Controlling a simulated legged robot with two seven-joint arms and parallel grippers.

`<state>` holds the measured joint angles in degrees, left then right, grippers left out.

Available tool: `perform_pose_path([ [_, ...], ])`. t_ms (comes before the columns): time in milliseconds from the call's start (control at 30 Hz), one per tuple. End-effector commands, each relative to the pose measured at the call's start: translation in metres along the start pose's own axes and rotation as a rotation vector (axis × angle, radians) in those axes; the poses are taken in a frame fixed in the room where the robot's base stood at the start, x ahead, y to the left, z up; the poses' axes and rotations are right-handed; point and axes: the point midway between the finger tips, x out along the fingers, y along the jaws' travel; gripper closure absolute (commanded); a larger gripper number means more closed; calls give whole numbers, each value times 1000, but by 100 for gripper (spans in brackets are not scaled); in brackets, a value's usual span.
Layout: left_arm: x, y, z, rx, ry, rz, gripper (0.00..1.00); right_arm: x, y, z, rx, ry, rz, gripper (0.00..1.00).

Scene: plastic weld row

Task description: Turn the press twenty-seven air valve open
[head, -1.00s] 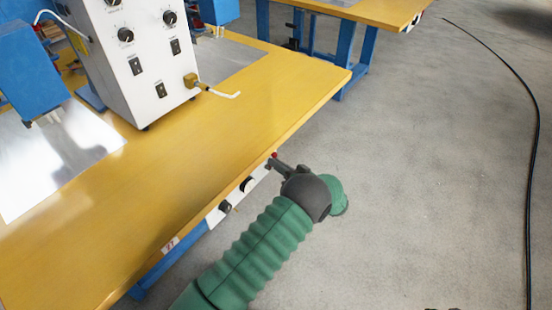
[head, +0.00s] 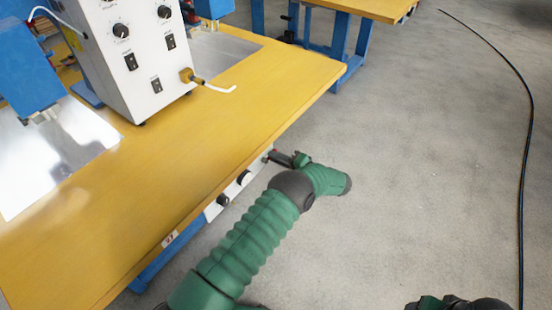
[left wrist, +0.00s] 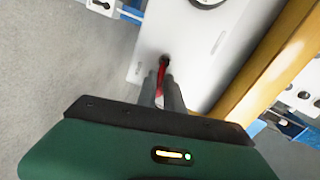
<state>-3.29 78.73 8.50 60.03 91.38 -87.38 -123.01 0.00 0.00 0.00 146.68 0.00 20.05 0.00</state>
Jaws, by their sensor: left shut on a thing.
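The air valve's red lever (left wrist: 161,76) shows in the left wrist view, on a dark stem at the white panel (left wrist: 195,45). My left gripper (left wrist: 168,92) is shut on the lever, one dark finger on each side of it. In the head view my left gripper (head: 282,158) is at the far end of the panel (head: 228,195) under the table's front edge, and it mostly hides the valve. A small label (head: 170,239) is on the table edge; I cannot read its number surely. Part of my right arm shows at the bottom right.
The yellow table (head: 190,150) carries a white control box (head: 135,60) with knobs, switches and a brass fitting. Black knobs (head: 243,177) sit on the panel near my left arm. A black cable (head: 527,150) lies on open grey floor at right.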

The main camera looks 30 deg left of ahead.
Motion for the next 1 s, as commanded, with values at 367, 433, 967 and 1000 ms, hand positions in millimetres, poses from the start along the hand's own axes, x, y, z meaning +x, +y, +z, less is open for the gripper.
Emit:
perform_pose_path([
  [367, -1, 0, -8, 81, 1, 0, 100, 4, 0, 1, 0, 0, 0, 33],
  [433, -1, 0, -8, 85, 0, 0, 100, 4, 0, 1, 0, 0, 0, 33],
  [967, -1, 1, -6, 87, -3, 0, 67, 4, 0, 1, 0, 0, 0, 33],
  [1000, -1, 1, -5, 87, -4, 0, 67, 4, 0, 1, 0, 0, 0, 33],
])
